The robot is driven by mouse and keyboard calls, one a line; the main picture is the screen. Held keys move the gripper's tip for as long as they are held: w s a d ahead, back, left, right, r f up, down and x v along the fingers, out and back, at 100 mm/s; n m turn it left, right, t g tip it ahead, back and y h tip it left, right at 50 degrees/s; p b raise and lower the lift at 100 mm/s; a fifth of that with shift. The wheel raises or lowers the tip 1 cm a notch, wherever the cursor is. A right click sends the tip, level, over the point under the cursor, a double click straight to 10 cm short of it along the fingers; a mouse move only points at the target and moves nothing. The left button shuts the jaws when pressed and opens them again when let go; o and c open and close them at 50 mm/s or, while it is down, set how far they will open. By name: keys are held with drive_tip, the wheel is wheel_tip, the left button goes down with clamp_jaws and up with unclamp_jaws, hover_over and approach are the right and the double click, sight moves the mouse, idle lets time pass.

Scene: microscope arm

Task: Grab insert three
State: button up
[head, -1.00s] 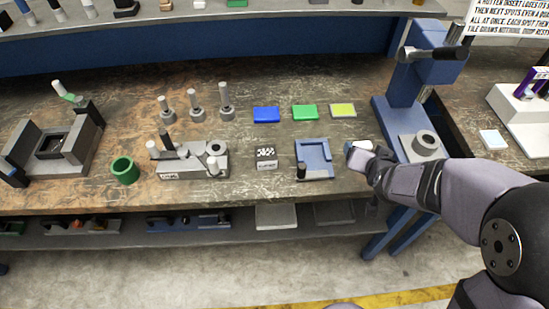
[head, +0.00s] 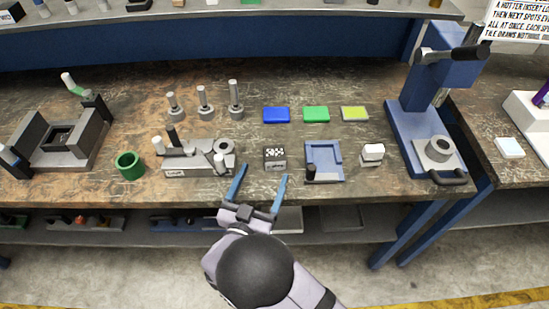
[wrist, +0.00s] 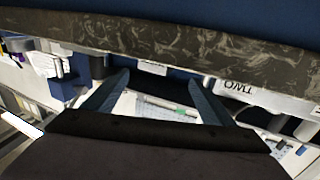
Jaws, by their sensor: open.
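Three grey metal pieces with upright stems stand in a row toward the back of the bench: a left one (head: 175,106), a middle one (head: 206,103) and a right one (head: 236,101). I cannot read a number on any of them, so I cannot tell which is insert three. My gripper (head: 262,174) is open and empty at the bench's front edge, its blue fingers on either side of a small speckled block (head: 275,157) in the picture. In the wrist view the open fingers (wrist: 158,78) show with nothing between them.
A grey fixture (head: 200,170) and a green ring (head: 129,164) are to the left. A blue tray (head: 339,162), a white-topped block (head: 372,155) and a blue press (head: 412,128) are to the right. Blue, green and yellow tiles lie behind.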

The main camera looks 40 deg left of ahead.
sight(271, 157)
drive_tip(key=shift+p+x, duration=1.45)
drive_tip(key=shift+x, duration=1.55)
drive_tip(key=shift+w+a, duration=0.15)
drive_tip(key=shift+w, duration=0.5)
clamp_jaws()
drive_tip(key=shift+a+r, duration=0.1)
drive_tip(key=shift+r, duration=0.2)
